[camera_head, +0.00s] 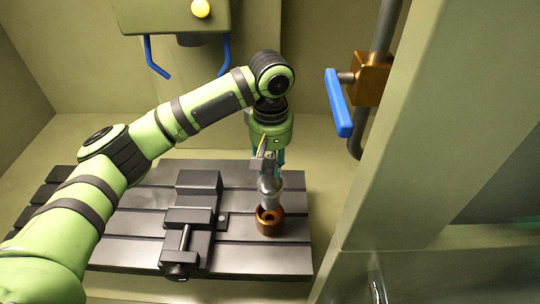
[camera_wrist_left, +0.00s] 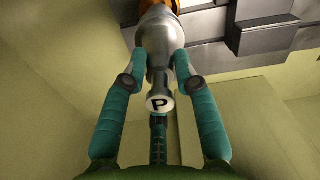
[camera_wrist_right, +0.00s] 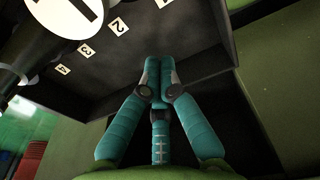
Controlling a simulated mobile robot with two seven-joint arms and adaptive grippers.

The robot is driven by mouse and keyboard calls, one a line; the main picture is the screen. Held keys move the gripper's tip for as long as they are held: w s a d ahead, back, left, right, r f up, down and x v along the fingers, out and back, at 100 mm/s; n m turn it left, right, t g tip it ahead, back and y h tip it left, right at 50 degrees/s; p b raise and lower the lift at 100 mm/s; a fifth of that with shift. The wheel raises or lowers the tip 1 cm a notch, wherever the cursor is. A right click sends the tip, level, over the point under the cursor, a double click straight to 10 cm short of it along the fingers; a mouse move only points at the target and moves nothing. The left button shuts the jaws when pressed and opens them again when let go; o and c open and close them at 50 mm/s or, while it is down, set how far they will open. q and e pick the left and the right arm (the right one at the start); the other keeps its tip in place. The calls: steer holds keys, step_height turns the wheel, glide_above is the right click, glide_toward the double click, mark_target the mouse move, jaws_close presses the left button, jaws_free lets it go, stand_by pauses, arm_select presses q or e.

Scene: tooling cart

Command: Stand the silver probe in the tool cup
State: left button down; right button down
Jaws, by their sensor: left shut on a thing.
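My left gripper (camera_head: 269,170) hangs pointing down over the slotted table and is shut on the silver probe (camera_head: 269,190). In the left wrist view the teal fingers (camera_wrist_left: 160,65) close on both sides of the probe (camera_wrist_left: 160,35), whose near end has a "P" label. The copper-coloured tool cup (camera_head: 270,226) stands on the table. The probe's lower end overlaps the cup's back rim in the head view; I cannot tell whether it is inside or above. The cup opening shows in front of it. My right gripper (camera_wrist_right: 160,85) shows only in its wrist view, fingertips together and empty.
A dark vise (camera_head: 190,215) sits left of the cup on the slotted table (camera_head: 240,258). A blue lever (camera_head: 338,103) and a pillar stand to the right. In the right wrist view a dark rack (camera_wrist_right: 120,60) has numbered labels and a tool with a white disc.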

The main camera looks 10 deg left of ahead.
mark_target(270, 182)
arm_select(q)
steer(key=shift+f, duration=3.1)
steer(key=c, duration=1.3)
jaws_free()
steer(key=shift+o, duration=0.5)
steer(key=shift+f, duration=0.1)
steer(key=o, duration=0.5)
steer(key=shift+s, duration=0.1)
